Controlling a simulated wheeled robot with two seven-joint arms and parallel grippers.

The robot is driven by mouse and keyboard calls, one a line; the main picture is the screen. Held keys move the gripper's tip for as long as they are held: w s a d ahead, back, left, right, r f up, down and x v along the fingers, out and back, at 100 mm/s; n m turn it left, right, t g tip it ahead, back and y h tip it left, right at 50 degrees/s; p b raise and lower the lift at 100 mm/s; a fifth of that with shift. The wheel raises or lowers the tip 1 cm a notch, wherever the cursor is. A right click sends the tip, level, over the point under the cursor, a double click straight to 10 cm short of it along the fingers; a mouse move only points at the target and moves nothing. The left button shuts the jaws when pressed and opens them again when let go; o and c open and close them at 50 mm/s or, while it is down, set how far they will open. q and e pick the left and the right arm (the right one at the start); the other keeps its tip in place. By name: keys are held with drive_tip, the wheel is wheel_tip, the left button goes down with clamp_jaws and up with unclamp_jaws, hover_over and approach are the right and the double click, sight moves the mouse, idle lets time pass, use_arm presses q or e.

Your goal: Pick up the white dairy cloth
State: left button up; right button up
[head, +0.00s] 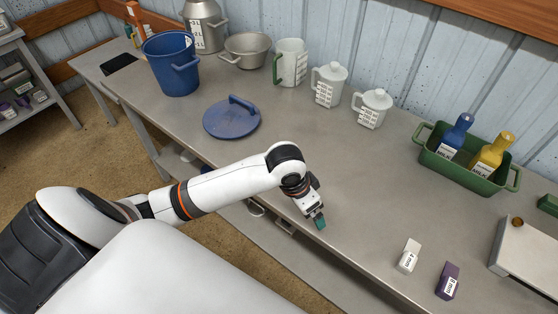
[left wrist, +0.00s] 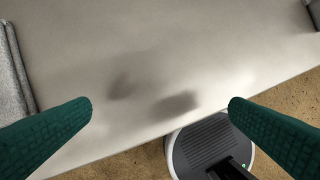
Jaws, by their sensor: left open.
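My left gripper (head: 319,222) hangs over the front of the grey worktop in the head view. My right gripper is not in view.
A purple labelled item (head: 448,281) lies right of the white one. A green tray (head: 436,161) with two bottles, white jugs (head: 330,85), a blue lid (head: 231,118) and a blue bucket (head: 171,68) stand farther back. The worktop's middle is clear.

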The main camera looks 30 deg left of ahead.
use_arm(q)
drive_tip(key=shift+n+g+y, duration=0.3)
drive_tip(key=shift+n+y, duration=0.4)
drive_tip(key=w+a+r, duration=0.1)
drive_tip(key=w+a, duration=0.1)
drive_tip(key=w+a+r, duration=0.1)
drive_tip(key=a, duration=0.1)
drive_tip(key=w+a+r, duration=0.1)
drive_tip(key=w+a, duration=0.1)
drive_tip(key=shift+w+a+r, duration=0.3)
drive_tip(key=w+a+r+n, duration=0.1)
drive_tip(key=a, duration=0.1)
drive_tip(key=w+a+r+n, duration=0.1)
drive_tip(key=a+r, duration=0.1)
drive_tip(key=a, duration=0.1)
drive_tip(key=w+a+r, duration=0.1)
drive_tip(key=a+r, duration=0.1)
drive_tip(key=a, duration=0.1)
drive_tip(key=shift+w+a+n+g+y, duration=0.1)
drive_tip(key=shift+w+n+g+y, duration=0.2)
drive_tip(key=shift+n+y, duration=0.1)
drive_tip(key=f, duration=0.5)
drive_tip(key=shift+w+f, duration=0.15)
drive_tip(key=shift+w, duration=0.15)
drive_tip(key=shift+w+f, duration=0.2)
drive_tip(key=shift+f, duration=1.25)
drive_tip(key=shift+w+f, duration=0.15)
drive_tip(key=shift+f, duration=1.3)
drive_tip(key=c, duration=1.1)
